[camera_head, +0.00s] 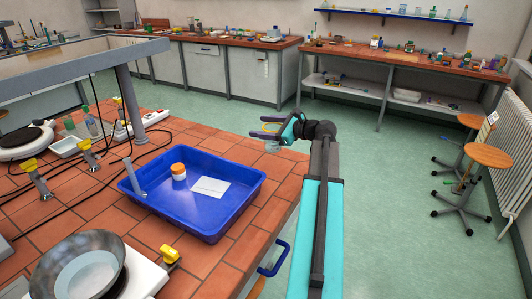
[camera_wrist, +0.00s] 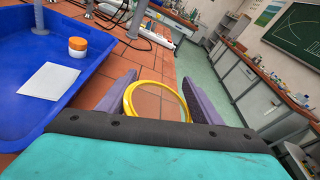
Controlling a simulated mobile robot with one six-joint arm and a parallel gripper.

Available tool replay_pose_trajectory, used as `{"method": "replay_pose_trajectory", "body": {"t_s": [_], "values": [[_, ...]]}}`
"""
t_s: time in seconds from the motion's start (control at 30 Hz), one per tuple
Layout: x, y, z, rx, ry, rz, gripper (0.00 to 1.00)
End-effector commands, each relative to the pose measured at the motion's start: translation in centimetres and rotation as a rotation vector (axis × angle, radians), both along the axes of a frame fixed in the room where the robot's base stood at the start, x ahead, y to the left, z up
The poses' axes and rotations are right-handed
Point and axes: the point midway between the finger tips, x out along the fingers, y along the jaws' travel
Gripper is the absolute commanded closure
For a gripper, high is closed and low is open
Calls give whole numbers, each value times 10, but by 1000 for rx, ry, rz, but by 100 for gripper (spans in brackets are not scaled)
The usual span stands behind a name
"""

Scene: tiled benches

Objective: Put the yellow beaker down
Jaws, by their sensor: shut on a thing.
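My gripper (camera_wrist: 160,98) is shut on the yellow beaker (camera_wrist: 128,102). In the wrist view I see its round yellow rim between the two purple fingers, and tiles show through it. In the head view my gripper (camera_head: 268,127) is at the end of my outstretched arm, over the right edge of the tiled bench (camera_head: 265,219). The beaker (camera_head: 272,147) shows there as a small clear shape below the fingers. I cannot tell whether its base touches the bench.
A blue tray (camera_head: 226,222) holds an orange-lidded jar (camera_head: 178,172) and a white card (camera_head: 210,187). A metal bowl (camera_head: 82,270) is at the front left. Yellow gas taps (camera_head: 84,145) and black cables are on the left. Bare tiles lie behind and right of the tray.

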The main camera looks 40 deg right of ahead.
Motion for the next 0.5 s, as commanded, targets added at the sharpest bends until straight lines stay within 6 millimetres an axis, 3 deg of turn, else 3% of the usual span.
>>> {"method": "replay_pose_trajectory", "body": {"t_s": [0.3,0.5], "values": [[-1,0,-38,2,0,0,100],[-1,-1,-47,0,-1,-1,100]]}}
